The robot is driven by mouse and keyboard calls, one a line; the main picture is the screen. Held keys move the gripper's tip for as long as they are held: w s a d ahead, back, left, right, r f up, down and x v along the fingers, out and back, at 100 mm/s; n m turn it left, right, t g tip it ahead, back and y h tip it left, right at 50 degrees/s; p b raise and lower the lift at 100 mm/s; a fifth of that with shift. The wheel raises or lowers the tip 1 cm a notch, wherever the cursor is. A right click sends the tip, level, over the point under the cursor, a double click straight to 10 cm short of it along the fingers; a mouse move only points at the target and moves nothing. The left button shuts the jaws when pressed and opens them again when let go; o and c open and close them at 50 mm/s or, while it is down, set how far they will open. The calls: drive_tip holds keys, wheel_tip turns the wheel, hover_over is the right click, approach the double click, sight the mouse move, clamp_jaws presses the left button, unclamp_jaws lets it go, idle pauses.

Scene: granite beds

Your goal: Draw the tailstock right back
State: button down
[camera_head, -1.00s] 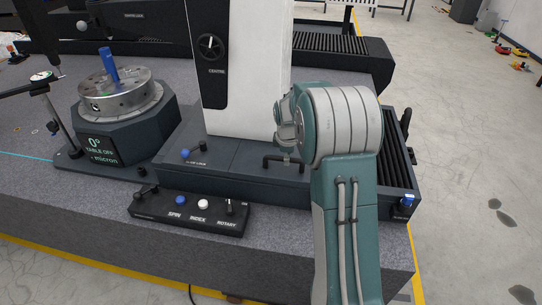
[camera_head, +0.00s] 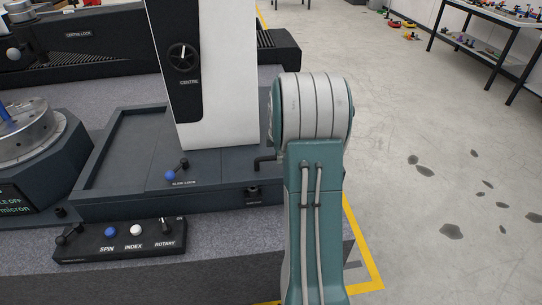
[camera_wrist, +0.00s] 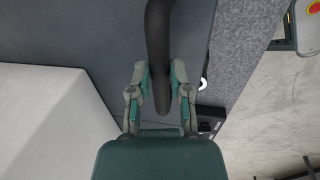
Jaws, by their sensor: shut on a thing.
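A black bent handle (camera_head: 263,160) projects at the slide's right side. In the wrist view, my gripper (camera_wrist: 160,72) is shut on this black handle (camera_wrist: 158,32), a finger on each side of it. In the head view my arm hides the gripper and the slide's right end.
A control box (camera_head: 118,240) stands in front of the slide. The rotary table (camera_head: 28,138) is at the left edge. An open dark bed (camera_head: 125,145) lies left of the column. Clear floor (camera_head: 430,110) is at right; a workbench (camera_head: 490,25) stands behind.

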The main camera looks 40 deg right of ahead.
drive_tip(key=c, duration=0.6)
unclamp_jaws()
drive_tip(key=r, duration=0.4)
drive_tip(key=s+a+r, duration=0.1)
drive_tip(key=r, duration=0.6)
drive_tip(key=shift+s+a+r, duration=0.15)
drive_tip(key=shift+s+r, duration=0.15)
drive_tip(key=shift+s, duration=0.05)
